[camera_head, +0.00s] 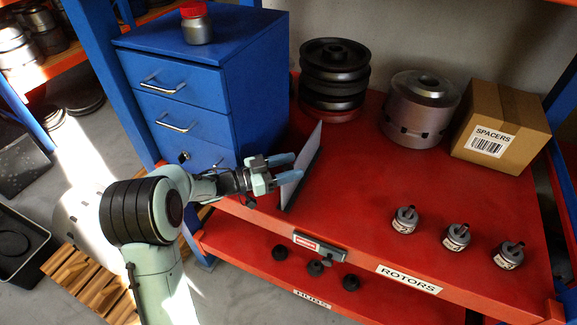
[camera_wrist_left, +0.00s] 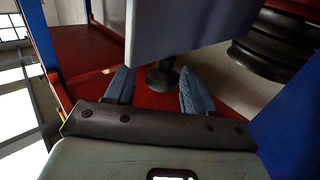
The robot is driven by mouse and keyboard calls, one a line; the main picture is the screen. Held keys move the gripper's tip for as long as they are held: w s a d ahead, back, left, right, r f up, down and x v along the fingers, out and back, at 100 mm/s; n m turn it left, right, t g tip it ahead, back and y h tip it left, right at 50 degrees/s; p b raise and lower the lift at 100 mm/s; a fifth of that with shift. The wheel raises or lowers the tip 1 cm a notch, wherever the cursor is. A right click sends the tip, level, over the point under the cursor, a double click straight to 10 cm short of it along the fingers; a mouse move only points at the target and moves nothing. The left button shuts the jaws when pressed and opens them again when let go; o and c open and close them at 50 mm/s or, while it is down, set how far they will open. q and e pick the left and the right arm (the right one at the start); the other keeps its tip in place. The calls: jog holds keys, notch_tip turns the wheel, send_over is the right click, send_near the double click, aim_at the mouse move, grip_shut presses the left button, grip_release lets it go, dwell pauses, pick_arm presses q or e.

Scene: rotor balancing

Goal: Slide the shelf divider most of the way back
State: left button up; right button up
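The shelf divider (camera_head: 303,166) is a thin grey upright panel on the red shelf (camera_head: 365,215), just right of the blue drawer cabinet. In the left wrist view the divider (camera_wrist_left: 190,25) fills the top, with a dark round knob (camera_wrist_left: 161,78) below its edge. My left gripper (camera_head: 285,168) is at the divider's left face, near its front part. In the left wrist view the gripper (camera_wrist_left: 157,88) is open, fingers spread, with the knob showing between the fingertips and gaps on both sides. I cannot tell whether any finger touches the panel. My right gripper is not in view.
The blue drawer cabinet (camera_head: 255,75) stands close left of the divider. Behind it are a stack of dark wheels (camera_head: 335,70), a metal rotor (camera_head: 418,108) and a SPACERS box (camera_head: 500,125). Three small metal parts (camera_head: 456,237) stand front right. The shelf's middle is clear.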

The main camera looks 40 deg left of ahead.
pick_arm(q)
jog(key=b+v, duration=0.1)
jog(key=v, duration=1.2)
jog(key=shift+s, duration=0.2)
